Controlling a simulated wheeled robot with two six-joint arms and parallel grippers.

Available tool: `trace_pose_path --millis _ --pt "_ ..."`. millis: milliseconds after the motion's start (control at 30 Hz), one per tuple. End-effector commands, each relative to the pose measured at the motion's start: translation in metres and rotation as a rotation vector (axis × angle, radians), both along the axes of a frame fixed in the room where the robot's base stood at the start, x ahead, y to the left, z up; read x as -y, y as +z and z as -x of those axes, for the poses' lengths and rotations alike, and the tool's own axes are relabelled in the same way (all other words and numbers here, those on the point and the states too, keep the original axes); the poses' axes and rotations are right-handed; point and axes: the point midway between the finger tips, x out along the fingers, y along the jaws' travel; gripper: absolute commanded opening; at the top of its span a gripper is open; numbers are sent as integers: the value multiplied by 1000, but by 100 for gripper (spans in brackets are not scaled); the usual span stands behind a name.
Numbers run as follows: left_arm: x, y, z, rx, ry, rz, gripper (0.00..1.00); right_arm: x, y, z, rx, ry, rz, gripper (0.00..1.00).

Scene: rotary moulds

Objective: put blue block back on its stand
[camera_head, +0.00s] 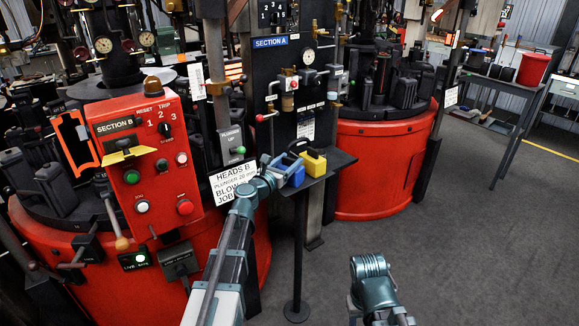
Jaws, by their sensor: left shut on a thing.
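The blue block (297,178) is at the tip of my left arm, near the middle of the head view. My left gripper (287,167) is shut on it, and the gripper partly hides it. A yellow block (315,162) is just right of the blue block, at a small dark stand (298,240) with a thin post and round foot. The stand's top is partly hidden behind my gripper and the blocks. I cannot tell whether the blue block touches the stand. Of my right arm, only teal links show at the bottom; its gripper is not seen.
A red control box (146,165) and a red round machine are close on the left. Another red round machine base (383,165) stands behind the stand. A table with a red bucket (534,68) is at the right. The grey floor at lower right is clear.

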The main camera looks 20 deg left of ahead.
Motion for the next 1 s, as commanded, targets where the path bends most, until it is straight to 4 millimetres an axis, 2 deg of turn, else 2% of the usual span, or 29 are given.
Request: trace_pose_path --millis 300,333,467,833,1000 --pt "0 -3 0 1 0 1 0 0 -3 0 0 0 0 50" --pt "0 -1 0 0 0 0 68 0 -1 0 0 0 0 50" --pt "0 -1 0 0 0 0 91 0 -1 0 0 0 0 50" --pt "0 4 0 0 0 0 92 0 4 0 0 0 0 50" --pt "-7 2 30 0 1 0 92 0 2 0 0 0 0 50"
